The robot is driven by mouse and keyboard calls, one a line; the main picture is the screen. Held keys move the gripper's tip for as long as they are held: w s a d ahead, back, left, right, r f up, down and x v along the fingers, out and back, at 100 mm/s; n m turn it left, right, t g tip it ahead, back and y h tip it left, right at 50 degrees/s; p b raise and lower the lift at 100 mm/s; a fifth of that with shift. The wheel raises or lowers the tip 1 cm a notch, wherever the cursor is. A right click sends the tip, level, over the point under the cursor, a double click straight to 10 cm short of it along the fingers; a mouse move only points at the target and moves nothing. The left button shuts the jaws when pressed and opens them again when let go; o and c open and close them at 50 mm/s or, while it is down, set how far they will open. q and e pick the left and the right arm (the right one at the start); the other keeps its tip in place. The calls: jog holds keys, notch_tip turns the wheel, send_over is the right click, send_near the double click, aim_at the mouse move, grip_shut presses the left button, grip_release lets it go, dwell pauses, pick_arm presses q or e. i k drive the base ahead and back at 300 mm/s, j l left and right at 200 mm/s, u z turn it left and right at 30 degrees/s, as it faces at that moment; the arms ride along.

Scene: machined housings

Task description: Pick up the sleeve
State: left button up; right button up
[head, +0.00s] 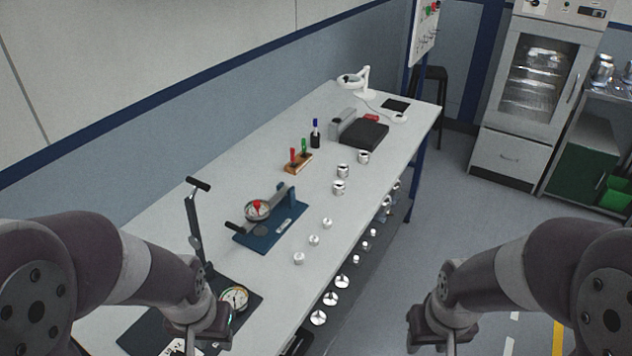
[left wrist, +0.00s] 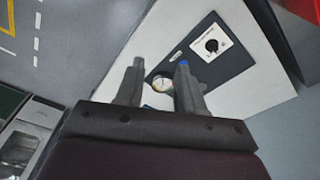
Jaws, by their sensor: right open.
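I cannot tell which part is the sleeve. Small silvery round parts stand in a row on the bench: a near one (head: 299,258), a middle one (head: 314,240) and a far one (head: 327,224). Larger metal cylinders (head: 338,187) stand farther back. My left gripper (head: 208,345) is low over the near end of the bench, apart from these parts. In the left wrist view its two fingers (left wrist: 159,70) are spread with nothing held between them; a round dial (left wrist: 162,84) shows behind the gap. My right gripper (head: 430,345) is open and empty, right of the bench over the floor.
The bench (head: 165,235) holds a blue gauge stand (head: 272,228), a dark plate (head: 245,312) with a dial and upright lever, a wooden block (head: 298,167) with coloured plugs, and a dark box (head: 365,135). More metal parts (head: 330,299) sit on a lower shelf. A cabinet (head: 520,95) stands behind.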

aim_at(338, 188)
jog(key=i+l+z, duration=0.1)
jog(key=i+l, duration=0.25)
jog(key=i+l+z, duration=0.1)
jog(key=i+l, duration=0.2)
jog(key=i, duration=0.25)
jog(key=i+l+z, duration=0.15)
jog(key=i, duration=0.3)
jog(key=i+l+z, duration=0.1)
jog(key=i+l, duration=0.25)
jog(key=i, duration=0.1)
